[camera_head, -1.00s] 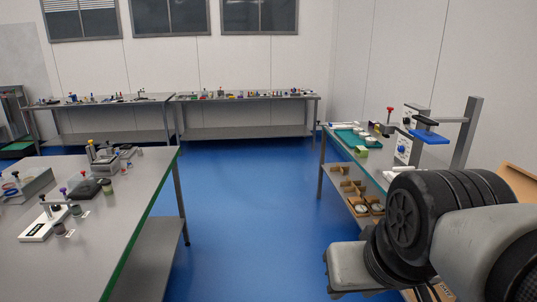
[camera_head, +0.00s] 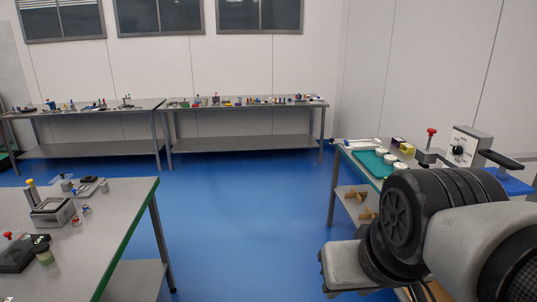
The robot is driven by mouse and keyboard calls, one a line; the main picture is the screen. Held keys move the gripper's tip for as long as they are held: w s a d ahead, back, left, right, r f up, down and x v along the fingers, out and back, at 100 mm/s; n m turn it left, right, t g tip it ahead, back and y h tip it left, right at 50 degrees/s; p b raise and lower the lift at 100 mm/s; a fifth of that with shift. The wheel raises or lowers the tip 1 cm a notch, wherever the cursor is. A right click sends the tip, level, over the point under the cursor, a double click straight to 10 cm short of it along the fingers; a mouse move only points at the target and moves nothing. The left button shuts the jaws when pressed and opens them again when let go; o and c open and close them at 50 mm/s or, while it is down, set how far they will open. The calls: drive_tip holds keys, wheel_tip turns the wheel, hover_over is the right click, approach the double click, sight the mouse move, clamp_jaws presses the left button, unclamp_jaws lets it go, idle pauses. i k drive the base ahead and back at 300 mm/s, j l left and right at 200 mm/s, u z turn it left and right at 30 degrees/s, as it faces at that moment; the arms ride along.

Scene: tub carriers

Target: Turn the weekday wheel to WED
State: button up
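I cannot make out a weekday wheel or the letters WED in this view. A pale box with a dark round knob (camera_head: 457,150) stands on the right bench; its markings are too small to read. My arm fills the lower right of the view, and its gripper end is not visible.
The right bench (camera_head: 345,160) holds a teal tray (camera_head: 374,162) with white round pieces and a red-knobbed device (camera_head: 430,146). A grey bench (camera_head: 120,215) stands at left, with devices on it. Two benches line the back wall. Blue floor (camera_head: 235,220) is clear between.

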sight(458, 150)
drive_tip(key=i+z, duration=0.2)
drive_tip(key=i, duration=0.3)
drive_tip(key=i+j+z, duration=0.2)
drive_tip(key=i, duration=0.25)
drive_tip(key=i+j+z, duration=0.15)
drive_tip(key=i, duration=0.3)
drive_tip(key=i+j+z, duration=0.7)
drive_tip(key=i+j, duration=0.05)
drive_tip(key=i, duration=0.1)
